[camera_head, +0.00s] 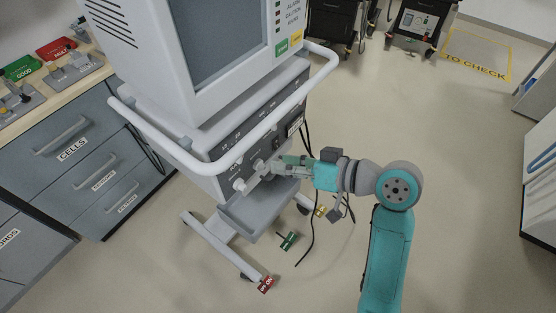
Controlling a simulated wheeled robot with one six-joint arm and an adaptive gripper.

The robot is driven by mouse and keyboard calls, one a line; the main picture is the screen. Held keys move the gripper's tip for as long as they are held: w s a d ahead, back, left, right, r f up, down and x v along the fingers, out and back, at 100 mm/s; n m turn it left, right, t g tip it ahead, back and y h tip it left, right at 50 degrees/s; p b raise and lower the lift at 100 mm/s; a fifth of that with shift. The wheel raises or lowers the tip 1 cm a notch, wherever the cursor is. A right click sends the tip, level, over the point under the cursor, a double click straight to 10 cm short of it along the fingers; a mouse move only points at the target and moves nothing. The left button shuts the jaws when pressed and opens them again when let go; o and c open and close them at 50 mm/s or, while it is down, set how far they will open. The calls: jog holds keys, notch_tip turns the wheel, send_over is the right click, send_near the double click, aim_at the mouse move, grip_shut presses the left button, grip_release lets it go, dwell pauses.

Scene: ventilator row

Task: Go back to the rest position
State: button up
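My arm reaches in from the lower right, bent at the teal and grey joints. My gripper (270,168) is at the front panel of the ventilator (230,150), by its pale knobs and ports. The fingertips overlap a pale fitting there. I cannot tell whether they touch it, hold it, or are open or shut. One pale knob (239,184) shows just left of the fingertips. The grey tray (256,210) of the ventilator cart is below my gripper.
The white rail (270,115) curves around the ventilator above my gripper. Dark cables (311,225) and green (288,240), yellow (320,211) and red (267,284) tags show near the cart base. A drawer cabinet (75,150) stands left. Open floor (470,150) lies right.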

dwell(0.5)
jog(key=s+d+f+m+t+h, duration=0.3)
jog(key=s+d+f+m+h, duration=0.15)
jog(key=s+f, duration=0.35)
jog(key=s+d+f+m+t+h, duration=0.35)
jog(key=s+d+f, duration=0.2)
jog(key=f, duration=0.45)
jog(key=s+d+r+n+h, duration=0.1)
jog(key=s+d+r+h, duration=0.1)
jog(key=s, duration=0.8)
jog(key=s+d+r+n+t+h, duration=0.1)
jog(key=s+d+r+h, duration=0.1)
jog(key=s, duration=0.9)
jog(key=shift+r, duration=0.9)
